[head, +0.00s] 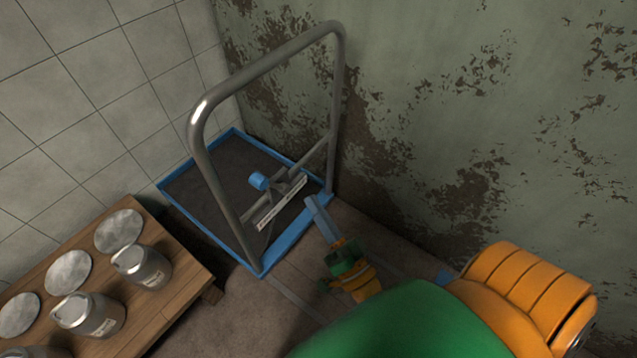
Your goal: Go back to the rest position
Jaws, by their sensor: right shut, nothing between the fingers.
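My right gripper (320,216) reaches in from the lower right on its green and orange arm. Its blue-grey fingers are together with nothing held, close to the front edge of the blue-framed platform scale (300,228); I cannot tell whether they touch it. The scale has a dark top, a tall bent metal rail (203,150) and a beam with a blue weight (259,180). My left gripper does not show.
A wooden table (178,300) at lower left carries metal milk cans (148,268) and round lids (118,230). A tiled wall stands at left, a peeling green wall (450,110) at right. Some bare floor (255,310) lies between table and arm.

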